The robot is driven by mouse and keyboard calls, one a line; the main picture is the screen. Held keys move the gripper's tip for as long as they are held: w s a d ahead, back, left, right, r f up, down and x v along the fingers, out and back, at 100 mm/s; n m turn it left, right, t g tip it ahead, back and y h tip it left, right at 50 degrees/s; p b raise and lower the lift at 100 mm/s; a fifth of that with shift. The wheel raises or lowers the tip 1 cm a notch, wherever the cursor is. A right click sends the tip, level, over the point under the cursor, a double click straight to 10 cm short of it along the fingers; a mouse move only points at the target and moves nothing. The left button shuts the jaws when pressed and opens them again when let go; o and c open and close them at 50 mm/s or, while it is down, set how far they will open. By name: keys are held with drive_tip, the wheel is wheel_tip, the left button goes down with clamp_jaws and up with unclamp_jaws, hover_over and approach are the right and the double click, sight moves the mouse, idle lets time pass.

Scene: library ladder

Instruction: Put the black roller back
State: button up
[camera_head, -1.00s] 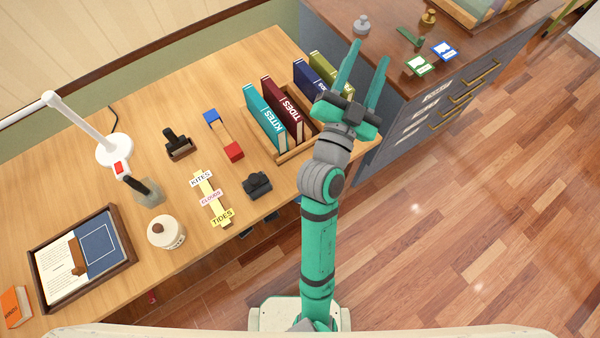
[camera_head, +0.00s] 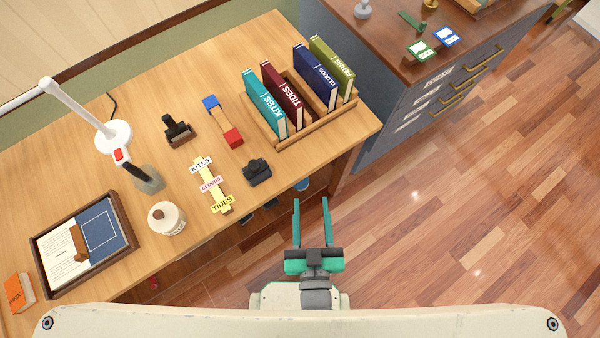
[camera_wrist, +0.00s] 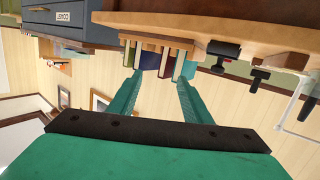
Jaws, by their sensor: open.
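A black-handled tool with a brown base (camera_head: 179,130) stands on the wooden table, left of the middle. A squat black object (camera_head: 256,171) sits near the table's front edge. I cannot tell for certain which of these is the black roller. Two dark shapes also show in the upside-down wrist view, a nearer one (camera_wrist: 222,50) and a farther one (camera_wrist: 260,75). My gripper (camera_head: 311,203) is open and empty, off the front of the table above the floor. In the wrist view its fingers (camera_wrist: 160,80) are spread with nothing between them.
A wooden rack (camera_head: 325,122) with several books stands at the table's right end. A grey cabinet (camera_head: 385,115) adjoins there. A red-and-blue-ended item (camera_head: 223,121), label strip (camera_head: 212,187), white jar (camera_head: 166,218), lamp (camera_head: 115,137) and framed tray (camera_head: 85,245) occupy the table. Floor at right is clear.

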drive_tip(key=s+a+m, duration=0.1)
drive_tip(key=s+a, duration=0.1)
drive_tip(key=s, duration=0.5)
drive_tip(key=shift+s+a+f+g+h, duration=0.25)
drive_tip(key=shift+a+f+g+h, duration=0.05)
drive_tip(key=shift+a+f+g, duration=0.1)
